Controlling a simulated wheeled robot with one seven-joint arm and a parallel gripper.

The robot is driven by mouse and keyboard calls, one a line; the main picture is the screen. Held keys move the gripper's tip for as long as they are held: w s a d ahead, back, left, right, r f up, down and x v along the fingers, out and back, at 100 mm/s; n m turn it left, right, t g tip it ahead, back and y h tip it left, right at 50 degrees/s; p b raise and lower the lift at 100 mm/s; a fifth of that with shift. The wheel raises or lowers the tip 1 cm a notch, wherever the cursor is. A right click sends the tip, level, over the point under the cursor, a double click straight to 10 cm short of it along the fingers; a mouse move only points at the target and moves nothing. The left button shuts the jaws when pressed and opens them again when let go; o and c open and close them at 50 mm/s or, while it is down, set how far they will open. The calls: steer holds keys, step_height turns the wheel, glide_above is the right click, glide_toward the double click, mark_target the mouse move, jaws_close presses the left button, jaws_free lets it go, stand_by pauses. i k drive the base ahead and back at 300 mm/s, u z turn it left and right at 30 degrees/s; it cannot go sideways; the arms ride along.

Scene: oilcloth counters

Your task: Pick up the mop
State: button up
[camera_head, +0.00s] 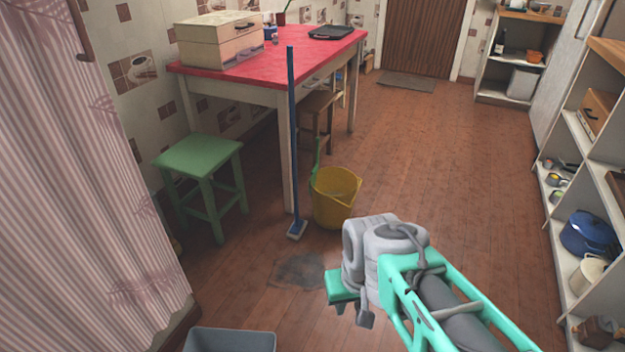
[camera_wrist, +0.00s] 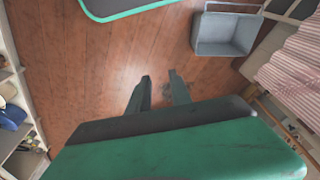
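A yellow bucket (camera_head: 336,198) stands right of the mop. A green stool (camera_head: 198,158) is to its left, beside the red table (camera_head: 255,76). A grey bin (camera_head: 231,340) is at the front left. Shelves (camera_head: 570,215) line the right. The middle floor is clear.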

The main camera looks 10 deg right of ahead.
mark_target(297, 229)
steer(key=z, duration=1.15)
steer(key=i, duration=2)
steer(key=u, duration=3.75)
steer(key=i, duration=0.5)
steer(key=u, duration=0.1)
